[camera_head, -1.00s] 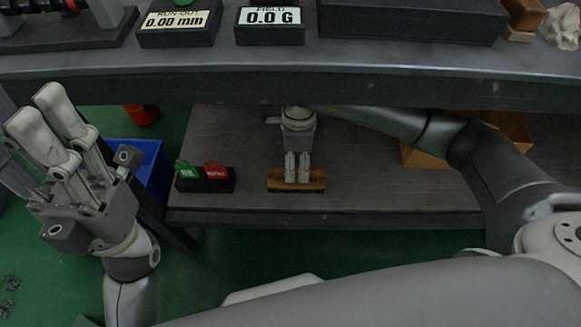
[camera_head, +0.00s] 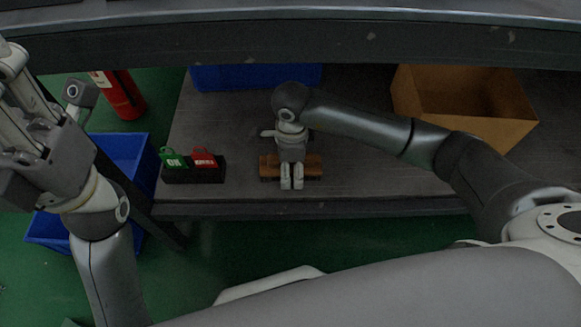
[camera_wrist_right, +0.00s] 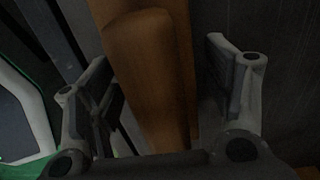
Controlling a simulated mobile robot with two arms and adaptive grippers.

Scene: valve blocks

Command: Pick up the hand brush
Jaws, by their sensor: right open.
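The hand brush has a brown wooden body (camera_head: 312,166) and lies on the lower shelf, near its front edge. In the right wrist view its wooden handle (camera_wrist_right: 150,70) runs between my two open fingers, with a gap visible on the right side. My right gripper (camera_head: 291,186) is over the middle of the brush in the head view, pointing down and hiding part of it. It also shows open in the right wrist view (camera_wrist_right: 165,95). My left gripper (camera_head: 15,110) is at the left edge, partly cut off, away from the brush.
A dark block with green and red tags (camera_head: 194,172) sits left of the brush. A cardboard box (camera_head: 515,133) and a blue bin (camera_head: 215,78) stand farther back on the shelf (camera_head: 370,180). The bench edge (camera_head: 400,42) overhangs above. Another blue bin (camera_head: 60,233) and a red extinguisher (camera_head: 123,97) are left on the floor.

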